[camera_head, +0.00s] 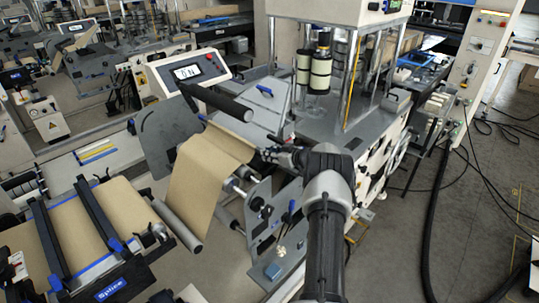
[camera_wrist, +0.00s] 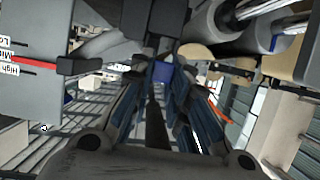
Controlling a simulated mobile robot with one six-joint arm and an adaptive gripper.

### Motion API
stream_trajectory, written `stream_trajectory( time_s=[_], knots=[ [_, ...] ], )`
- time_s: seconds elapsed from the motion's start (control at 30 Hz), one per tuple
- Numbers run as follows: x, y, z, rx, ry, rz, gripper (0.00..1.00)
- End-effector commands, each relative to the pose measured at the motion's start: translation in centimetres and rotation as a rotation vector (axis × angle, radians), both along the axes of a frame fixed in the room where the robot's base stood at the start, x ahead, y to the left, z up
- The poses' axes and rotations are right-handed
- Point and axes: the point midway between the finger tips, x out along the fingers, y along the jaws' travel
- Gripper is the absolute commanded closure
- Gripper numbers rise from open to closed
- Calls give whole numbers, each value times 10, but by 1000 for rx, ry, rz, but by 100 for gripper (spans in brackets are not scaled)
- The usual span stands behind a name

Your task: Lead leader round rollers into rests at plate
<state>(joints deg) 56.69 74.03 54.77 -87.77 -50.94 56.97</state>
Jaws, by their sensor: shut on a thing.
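The leader is a brown kraft paper web (camera_head: 203,185). In the head view it rises from a grey roller (camera_head: 178,226) at the lower left, and its upper edge slants down to the right toward my gripper (camera_head: 272,154). My gripper is shut at the right end of that edge; in the wrist view a small blue piece (camera_wrist: 162,72) shows between the fingers. A black roller (camera_head: 222,104) stands above and behind the web. Metal rollers (camera_head: 236,184) sit right of the web by a grey side plate (camera_head: 261,207). I cannot make out the rests.
A splice table (camera_head: 110,286) with paper and dark bars stands at the lower left. A control panel (camera_head: 188,72) is behind. A tall machine frame (camera_head: 345,95) stands close beyond my gripper. Open floor (camera_head: 475,220) and dark cables lie at the right.

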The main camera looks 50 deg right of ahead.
Motion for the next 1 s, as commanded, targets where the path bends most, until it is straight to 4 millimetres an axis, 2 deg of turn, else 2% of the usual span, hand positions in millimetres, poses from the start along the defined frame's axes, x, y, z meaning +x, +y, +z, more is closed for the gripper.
stream_trajectory(
  time_s=[0.6,1.0],
  knots=[
    [0,0,-25,0,-1,0,100],
    [0,0,-25,0,-1,0,100]
  ],
)
